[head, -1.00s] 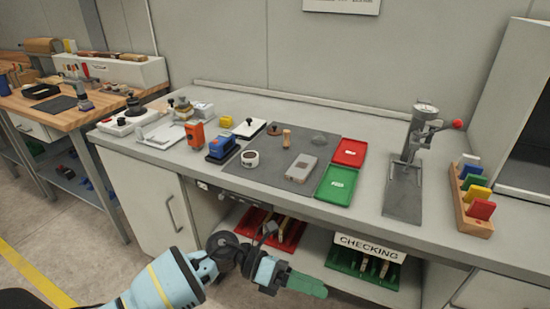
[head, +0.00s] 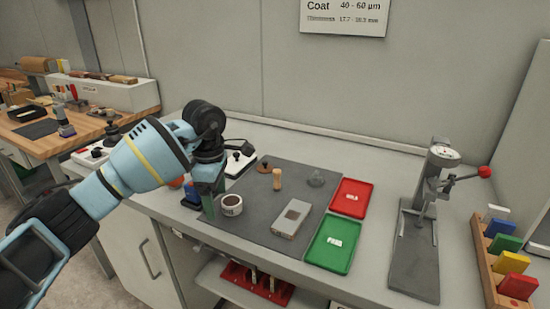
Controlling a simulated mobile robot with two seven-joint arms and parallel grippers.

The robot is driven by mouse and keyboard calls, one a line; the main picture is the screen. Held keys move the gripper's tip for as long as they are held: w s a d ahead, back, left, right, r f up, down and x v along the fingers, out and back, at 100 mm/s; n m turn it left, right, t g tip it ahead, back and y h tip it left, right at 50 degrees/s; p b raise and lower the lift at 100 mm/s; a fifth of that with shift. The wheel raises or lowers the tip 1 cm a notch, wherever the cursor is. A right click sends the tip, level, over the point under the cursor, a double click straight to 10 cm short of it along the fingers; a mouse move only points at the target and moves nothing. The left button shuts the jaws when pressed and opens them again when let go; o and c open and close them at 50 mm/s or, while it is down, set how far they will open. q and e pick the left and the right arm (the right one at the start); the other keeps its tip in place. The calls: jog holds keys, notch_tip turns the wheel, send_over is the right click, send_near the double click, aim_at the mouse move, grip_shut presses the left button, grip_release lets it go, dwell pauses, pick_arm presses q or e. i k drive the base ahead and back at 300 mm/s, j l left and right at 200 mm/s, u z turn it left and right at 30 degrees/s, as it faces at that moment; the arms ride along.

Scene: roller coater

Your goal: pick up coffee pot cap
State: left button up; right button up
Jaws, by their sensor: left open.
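I cannot make out a coffee pot or a cap that is clearly its own. A small grey translucent dome (head: 316,179) sits at the back of the dark grey mat (head: 262,222). A brown disc with a dark knob (head: 264,167) lies at the mat's back left. My left gripper (head: 208,208) is open and points down at the mat's left edge, just left of a white round pot with a dark inside (head: 231,205). It seems to hold nothing. It partly hides a blue device (head: 190,194). My right gripper is not in view.
A wooden peg (head: 278,180) and a grey block (head: 291,218) stand on the mat. A red tray (head: 351,195) and green tray (head: 331,242) lie right of it. A press stand with a gauge (head: 423,210) and a rack of coloured plates (head: 493,270) are farther right.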

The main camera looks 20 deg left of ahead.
aim_at(264, 168)
jog(key=i, duration=1)
